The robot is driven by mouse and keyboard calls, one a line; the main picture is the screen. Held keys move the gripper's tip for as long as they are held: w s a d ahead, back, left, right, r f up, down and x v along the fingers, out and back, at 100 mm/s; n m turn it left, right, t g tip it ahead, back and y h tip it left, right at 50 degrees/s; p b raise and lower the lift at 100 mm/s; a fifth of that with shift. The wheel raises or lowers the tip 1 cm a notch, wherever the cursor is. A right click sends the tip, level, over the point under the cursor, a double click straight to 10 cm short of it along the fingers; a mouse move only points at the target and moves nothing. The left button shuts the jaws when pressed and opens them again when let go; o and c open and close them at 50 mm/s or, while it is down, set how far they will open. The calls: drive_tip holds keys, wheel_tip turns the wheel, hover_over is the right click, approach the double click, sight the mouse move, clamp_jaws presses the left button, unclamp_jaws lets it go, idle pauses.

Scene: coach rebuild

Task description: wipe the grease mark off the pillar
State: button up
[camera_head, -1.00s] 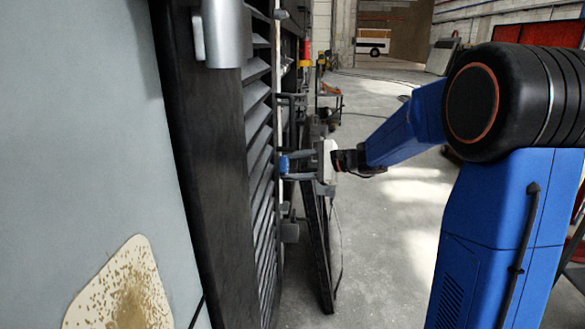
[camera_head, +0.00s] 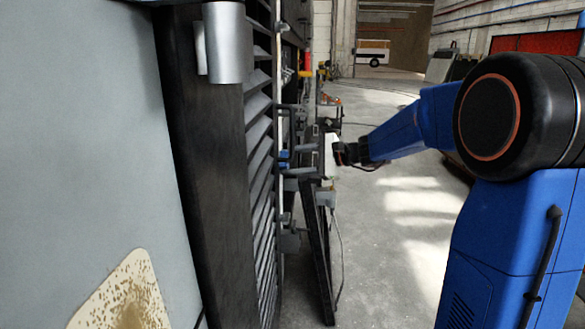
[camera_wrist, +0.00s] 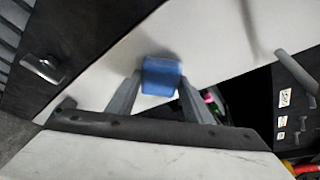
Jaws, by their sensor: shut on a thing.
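My gripper (camera_head: 287,160) is shut on a small blue block (camera_wrist: 160,76), which looks like a sponge. In the wrist view the block sits between two grey fingers, against or just in front of a pale, slanting surface (camera_wrist: 95,80). Contact is not clear. A soft dark smudge (camera_wrist: 162,50) shows just above the block; I cannot tell whether it is grease or shadow. In the head view the block (camera_head: 283,156) is small and partly hidden beside the louvred side. I cannot tell which surface is the pillar.
A dark post (camera_head: 210,160) and louvres (camera_head: 260,130) run close along the left. A silver cylinder (camera_head: 228,42) juts out above. A brown-speckled patch (camera_head: 125,300) marks the grey panel at lower left. A dark panel (camera_head: 318,250) leans below my gripper. Open floor (camera_head: 385,240) lies right.

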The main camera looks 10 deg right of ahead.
wheel_tip(320, 180, up, 5)
drive_tip(key=shift+a+f, duration=0.1)
idle(0.7)
wheel_tip(320, 180, down, 10)
idle(1.7)
drive_tip(key=s+d, duration=0.1)
drive_tip(key=d, duration=0.4)
drive_tip(key=shift+s+d, duration=0.4)
idle(0.4)
